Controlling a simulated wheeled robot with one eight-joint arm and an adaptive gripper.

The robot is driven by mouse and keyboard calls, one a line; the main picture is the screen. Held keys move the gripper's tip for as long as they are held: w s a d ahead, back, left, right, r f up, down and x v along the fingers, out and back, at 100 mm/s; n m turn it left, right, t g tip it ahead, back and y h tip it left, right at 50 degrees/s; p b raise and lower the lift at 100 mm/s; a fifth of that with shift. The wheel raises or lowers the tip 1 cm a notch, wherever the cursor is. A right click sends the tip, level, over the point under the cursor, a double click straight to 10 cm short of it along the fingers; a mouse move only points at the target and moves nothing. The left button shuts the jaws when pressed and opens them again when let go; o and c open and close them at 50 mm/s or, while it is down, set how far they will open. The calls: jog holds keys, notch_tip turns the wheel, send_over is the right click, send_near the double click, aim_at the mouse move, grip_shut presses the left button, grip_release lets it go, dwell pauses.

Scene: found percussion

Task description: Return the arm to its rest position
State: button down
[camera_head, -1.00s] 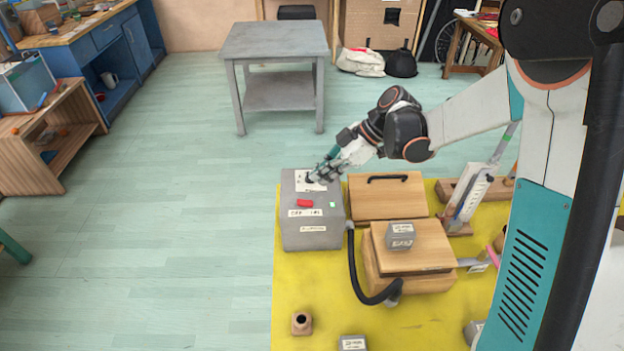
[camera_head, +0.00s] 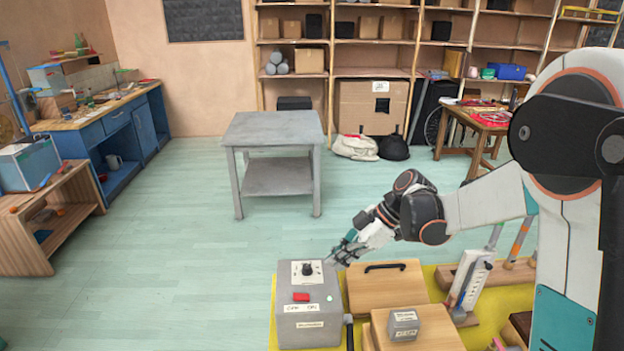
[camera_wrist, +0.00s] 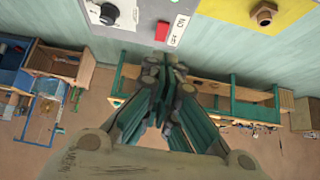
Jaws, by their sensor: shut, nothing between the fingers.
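My arm reaches in from the right in the head view. My gripper (camera_head: 345,251) is shut and empty. It hangs just right of and above the grey control box (camera_head: 309,330), apart from its black knob (camera_head: 308,268) as far as I can tell. The box has a red switch (camera_head: 301,297), a small light and white labels. In the wrist view my shut gripper (camera_wrist: 162,68) points toward the box, whose knob (camera_wrist: 109,13) and red switch (camera_wrist: 162,31) show at the top.
Wooden boxes (camera_head: 388,290) stand right of the control box, with a small grey block (camera_head: 404,324) on one. A white gauge stand (camera_head: 470,285) is farther right on the yellow mat (camera_head: 490,328). A grey table (camera_head: 272,128) stands behind. The floor at left is clear.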

jog(key=s+d+r+m+t+h+b, duration=0.1)
jog(key=s+d+r+m+t+h, duration=0.1)
jog(key=s+m, duration=0.4)
jog(key=s+d+r+m+t+h+b, duration=0.1)
jog(key=s+d+r+m+t+h, duration=0.1)
jog(key=s+m, duration=0.4)
jog(key=s+d+r+m+t+h+b, duration=0.1)
jog(key=s+d+r+m+t+h, duration=0.1)
jog(key=s, duration=0.9)
jog(key=d+m+t+h, duration=0.1)
jog(key=d+m+h, duration=0.1)
jog(key=d+m, duration=0.1)
jog(key=shift+d+r+m, duration=0.25)
jog(key=shift+d+m, duration=0.05)
jog(key=shift+m, duration=0.1)
